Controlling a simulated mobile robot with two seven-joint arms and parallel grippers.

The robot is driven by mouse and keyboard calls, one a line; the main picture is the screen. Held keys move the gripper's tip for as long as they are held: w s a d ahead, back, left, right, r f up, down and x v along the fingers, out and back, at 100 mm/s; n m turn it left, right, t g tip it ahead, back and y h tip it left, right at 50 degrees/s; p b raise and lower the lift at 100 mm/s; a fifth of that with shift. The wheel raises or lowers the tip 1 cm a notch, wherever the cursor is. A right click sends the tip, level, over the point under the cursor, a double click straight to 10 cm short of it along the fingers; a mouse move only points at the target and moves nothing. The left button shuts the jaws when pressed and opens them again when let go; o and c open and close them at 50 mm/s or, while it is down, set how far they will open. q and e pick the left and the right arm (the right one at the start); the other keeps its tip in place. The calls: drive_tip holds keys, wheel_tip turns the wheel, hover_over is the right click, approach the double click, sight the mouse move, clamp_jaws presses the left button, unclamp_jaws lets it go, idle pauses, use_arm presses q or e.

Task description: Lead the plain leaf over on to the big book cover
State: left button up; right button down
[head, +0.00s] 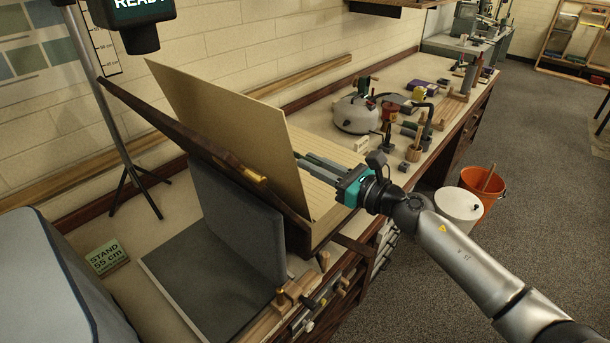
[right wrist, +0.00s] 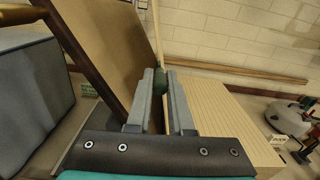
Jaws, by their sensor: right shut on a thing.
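The plain leaf (head: 225,115) is a large beige sheet standing tilted in the head view. Its tan face and thin edge also show in the right wrist view (right wrist: 115,50). My right gripper (head: 303,162) is shut on the leaf near its right edge, and a dark green rounded piece (right wrist: 160,82) shows between the fingers. The big book cover seems to be the dark grey open cover (head: 205,275), one half lying flat and the other upright (head: 237,215). A dark brown board (head: 185,135) stands between it and the leaf. My left gripper is not in view.
A pale ribbed block (head: 310,140) lies behind the leaf; it shows right of the fingers in the right wrist view (right wrist: 225,115). A tripod stand (head: 130,165) is at left. Buckets (head: 485,185) stand on the floor.

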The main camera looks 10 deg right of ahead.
drive_tip(key=shift+w+d, duration=0.3)
drive_tip(key=shift+d, duration=0.15)
drive_tip(key=c, duration=0.8)
unclamp_jaws()
drive_tip(key=shift+r, duration=0.1)
drive_tip(key=shift+s, duration=0.1)
drive_tip(key=b+v, duration=0.5)
drive_tip(key=v, duration=1)
idle(0.9)
idle(0.6)
drive_tip(key=shift+d+m, duration=0.1)
drive_tip(key=shift+m, duration=0.2)
